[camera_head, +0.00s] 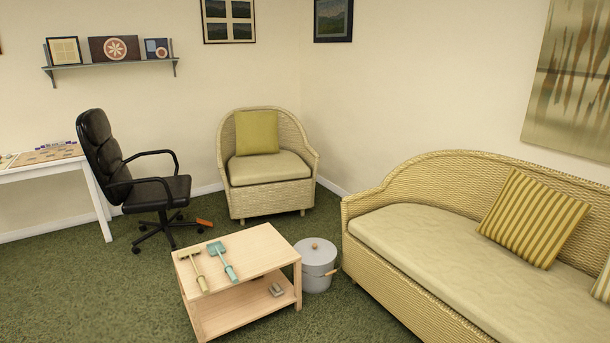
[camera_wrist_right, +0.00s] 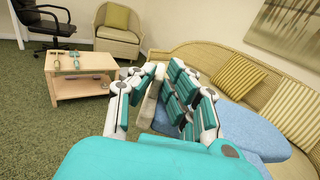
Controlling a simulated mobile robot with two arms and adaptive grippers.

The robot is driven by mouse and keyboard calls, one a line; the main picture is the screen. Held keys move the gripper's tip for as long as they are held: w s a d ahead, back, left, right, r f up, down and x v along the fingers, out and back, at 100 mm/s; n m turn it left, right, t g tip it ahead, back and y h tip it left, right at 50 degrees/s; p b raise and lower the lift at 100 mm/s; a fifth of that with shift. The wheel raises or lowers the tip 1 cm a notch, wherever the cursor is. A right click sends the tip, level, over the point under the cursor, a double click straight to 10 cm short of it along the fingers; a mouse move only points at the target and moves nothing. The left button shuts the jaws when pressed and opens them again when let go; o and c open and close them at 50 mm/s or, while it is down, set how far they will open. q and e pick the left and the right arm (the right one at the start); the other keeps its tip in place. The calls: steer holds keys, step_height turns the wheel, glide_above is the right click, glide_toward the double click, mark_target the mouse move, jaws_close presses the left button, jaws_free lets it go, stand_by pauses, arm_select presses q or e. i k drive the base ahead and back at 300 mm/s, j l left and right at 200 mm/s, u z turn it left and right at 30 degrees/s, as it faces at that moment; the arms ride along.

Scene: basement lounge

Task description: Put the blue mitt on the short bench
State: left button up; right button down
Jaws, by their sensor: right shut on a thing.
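The blue mitt (camera_wrist_right: 245,130) shows in the right wrist view, held in my right gripper (camera_wrist_right: 162,90), whose fingers are shut on it. A pale strip lies between the fingers; I cannot tell if it is part of the mitt. The mitt hangs out to the right, in front of the sofa. A low, light wooden bench with a lower shelf (camera_head: 238,275) stands mid-floor in the head view. It also shows in the right wrist view (camera_wrist_right: 85,90), ahead and left of the gripper, apart from the mitt. My left gripper is in neither view.
A pale green tool (camera_head: 195,269) and a teal tool (camera_head: 222,260) lie on the bench top, leaving its right part bare. A small grey item (camera_head: 276,289) is on its shelf. A lidded pot (camera_head: 317,268) and wicker sofa (camera_head: 420,235) stand to the right.

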mark_target(262, 245)
steer(key=i+u, duration=0.1)
steer(key=i, duration=0.45)
steer(key=i+l, duration=0.15)
steer(key=i, duration=0.45)
steer(key=i+l+u, duration=0.15)
steer(key=i, duration=0.4)
steer(key=i+l+u, duration=0.15)
steer(key=i+u, duration=0.3)
steer(key=i+l+u, duration=0.95)
steer(key=l, duration=0.2)
steer(key=i, duration=0.05)
